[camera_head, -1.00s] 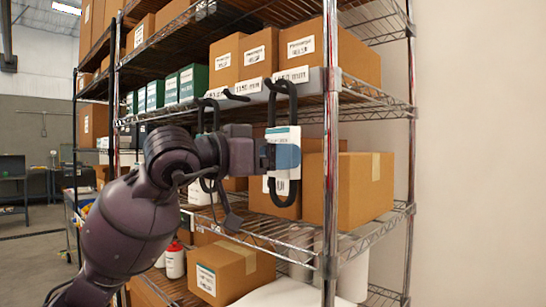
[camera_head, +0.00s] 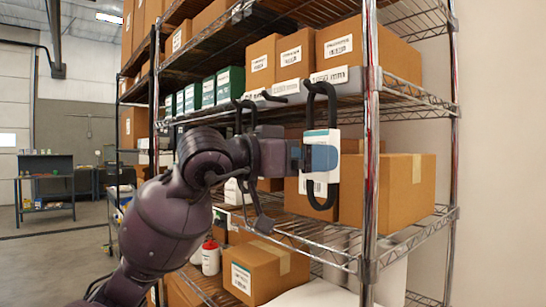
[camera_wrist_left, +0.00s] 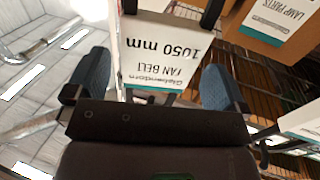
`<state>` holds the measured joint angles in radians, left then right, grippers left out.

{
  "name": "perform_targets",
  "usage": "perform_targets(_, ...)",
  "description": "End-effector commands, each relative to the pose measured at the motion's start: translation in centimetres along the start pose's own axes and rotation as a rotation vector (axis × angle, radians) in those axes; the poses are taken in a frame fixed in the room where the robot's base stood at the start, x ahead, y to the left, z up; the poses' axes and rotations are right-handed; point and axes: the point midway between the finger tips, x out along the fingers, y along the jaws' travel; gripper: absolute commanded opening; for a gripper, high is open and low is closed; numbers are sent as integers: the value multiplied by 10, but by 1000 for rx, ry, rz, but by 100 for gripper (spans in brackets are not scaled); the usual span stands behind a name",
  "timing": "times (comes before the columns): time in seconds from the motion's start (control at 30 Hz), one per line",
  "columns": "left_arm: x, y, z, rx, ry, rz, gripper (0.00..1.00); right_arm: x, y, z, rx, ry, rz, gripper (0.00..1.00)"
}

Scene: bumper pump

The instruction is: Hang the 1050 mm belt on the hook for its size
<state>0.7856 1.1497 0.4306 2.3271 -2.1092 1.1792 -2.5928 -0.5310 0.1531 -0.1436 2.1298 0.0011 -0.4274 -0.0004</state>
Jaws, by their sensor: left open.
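The 1050 mm belt (camera_head: 332,103) is a black loop in a white card sleeve, upright at the front of the shelf rack. Its top appears to hang at the right-hand hook (camera_head: 310,86), by a shelf label (camera_head: 330,75) that is hard to read. In the left wrist view the sleeve (camera_wrist_left: 160,50) reads "1050 mm" and "FAN BELT". My left gripper (camera_head: 321,157) is at the sleeve, open, with one finger on each side of it in the wrist view (camera_wrist_left: 155,85). Finger contact cannot be told. My right gripper is not in view.
More hooks (camera_head: 275,97) lie to the left along the shelf edge; another belt (camera_head: 238,122) hangs partly behind my arm. A rack post (camera_head: 371,150) stands close right of the belt. Cardboard boxes (camera_head: 398,190) fill the shelf behind. Open floor lies left.

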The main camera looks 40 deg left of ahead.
Motion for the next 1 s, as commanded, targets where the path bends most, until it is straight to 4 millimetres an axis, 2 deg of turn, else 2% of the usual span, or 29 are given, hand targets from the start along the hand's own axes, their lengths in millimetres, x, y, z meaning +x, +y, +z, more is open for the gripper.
perform_targets(0.4, -61, 0, -1, 1, 1, -2, 100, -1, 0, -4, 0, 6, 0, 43)
perform_targets(0.6, -84, 0, -1, 2, 2, -1, 100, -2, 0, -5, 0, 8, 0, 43)
perform_targets(0.8, -94, 0, -1, 2, 0, -1, 100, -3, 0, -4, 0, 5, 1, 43)
perform_targets(1.0, -96, 0, 0, 2, 0, -1, 100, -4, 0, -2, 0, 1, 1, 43)
